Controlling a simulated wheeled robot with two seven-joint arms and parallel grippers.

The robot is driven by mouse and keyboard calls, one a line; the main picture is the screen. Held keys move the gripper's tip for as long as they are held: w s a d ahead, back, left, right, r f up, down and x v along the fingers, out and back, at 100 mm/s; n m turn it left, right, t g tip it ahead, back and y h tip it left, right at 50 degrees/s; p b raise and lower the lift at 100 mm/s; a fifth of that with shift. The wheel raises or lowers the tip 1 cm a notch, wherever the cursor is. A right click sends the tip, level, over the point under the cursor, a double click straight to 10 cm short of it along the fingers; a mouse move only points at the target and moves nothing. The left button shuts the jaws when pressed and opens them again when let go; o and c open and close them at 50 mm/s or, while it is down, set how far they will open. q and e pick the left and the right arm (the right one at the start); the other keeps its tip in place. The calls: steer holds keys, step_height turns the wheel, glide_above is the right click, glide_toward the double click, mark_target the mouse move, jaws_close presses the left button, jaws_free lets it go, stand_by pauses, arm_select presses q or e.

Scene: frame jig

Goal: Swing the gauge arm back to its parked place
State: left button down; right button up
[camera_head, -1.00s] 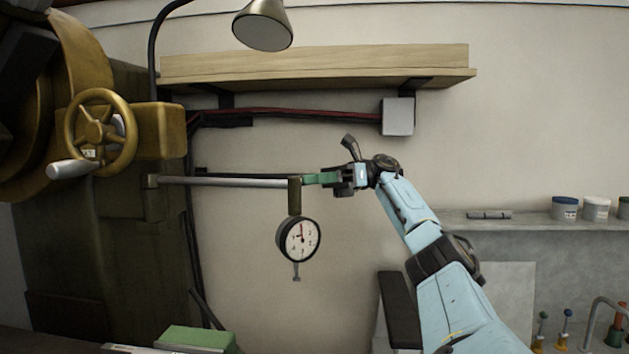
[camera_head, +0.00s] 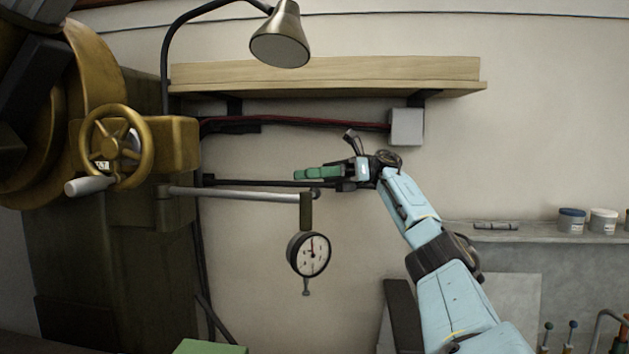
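The gauge arm (camera_head: 240,193) is a grey rod that runs from a pivot block (camera_head: 164,206) on the dark machine column out to the right. A dark block (camera_head: 306,212) at its outer end carries a round white dial gauge (camera_head: 309,254), hanging upright with its stem down. My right gripper (camera_head: 300,174) has green fingers pointing left, just above the rod's outer end in the picture. A thin gap shows between them and the rod; the depth between them is unclear. Nothing shows held in the fingers, but their opening cannot be made out. My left gripper is not in view.
A brass handwheel (camera_head: 115,147) with a grey handle is at the left. A wooden shelf (camera_head: 330,88), a lamp (camera_head: 280,45) and a grey wall box (camera_head: 407,127) are above. A green block (camera_head: 210,347) lies below. The wall area below the gauge looks clear.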

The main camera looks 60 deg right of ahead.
steer(key=r+p, duration=0.1)
steer(key=r, duration=0.1)
steer(key=r+p, duration=0.1)
steer(key=r, duration=0.1)
steer(key=s+r+p, duration=0.1)
steer(key=r, duration=0.1)
steer(key=shift+d, duration=0.2)
steer(key=shift+s, duration=0.1)
steer(key=shift+s+d, duration=0.1)
